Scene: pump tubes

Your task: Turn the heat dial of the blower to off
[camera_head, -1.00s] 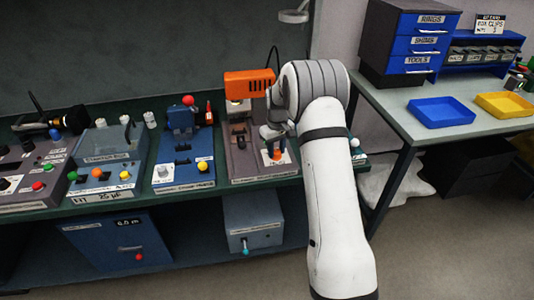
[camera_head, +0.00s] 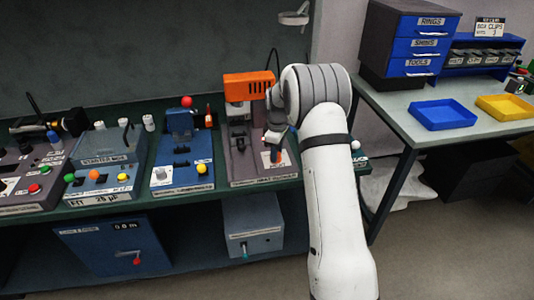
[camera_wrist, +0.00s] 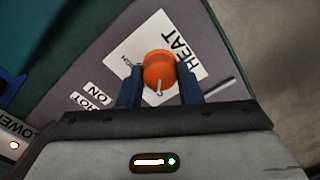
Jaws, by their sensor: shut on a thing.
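The blower (camera_head: 249,86) has an orange top and a grey base (camera_head: 243,165) on the green bench. Its round orange heat dial (camera_wrist: 159,68) sits on a white plate marked HEAT, with a small pale pointer on the side toward my gripper. My gripper (camera_wrist: 160,84) is shut on the dial, one blue finger on each side. In the head view, my gripper (camera_head: 276,149) reaches down to the front of the base, and the dial is mostly hidden there. The other plate markings are partly covered or too small to read.
A blue device (camera_head: 182,160) with a yellow button stands left of the blower, with more control boxes beyond it. A table with a blue tray (camera_head: 442,113) and a yellow tray (camera_head: 504,106) is to the right. A HOT ON label (camera_wrist: 92,98) lies near the dial.

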